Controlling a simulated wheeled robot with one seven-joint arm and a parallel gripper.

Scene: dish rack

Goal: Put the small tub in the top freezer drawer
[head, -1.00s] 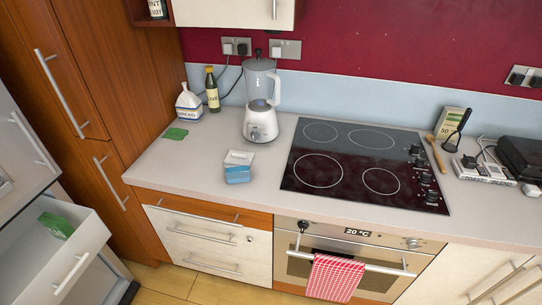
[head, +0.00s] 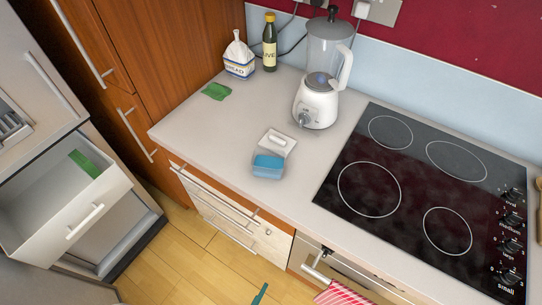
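A small blue tub (head: 268,166) sits on the worktop near its front edge, left of the hob. The freezer drawer (head: 82,218) is pulled open at the left, with a pale front and a bar handle. A green item (head: 85,164) lies inside against the drawer's far side. My gripper is not seen clearly in the head view.
A blender (head: 316,100), a bottle (head: 270,45) and a bread bag (head: 238,58) stand at the back. A green cloth (head: 216,91) lies left. The black hob (head: 425,190) is right. A thin dark-green piece (head: 260,294) shows at the bottom, unclear. Floor between freezer and units is clear.

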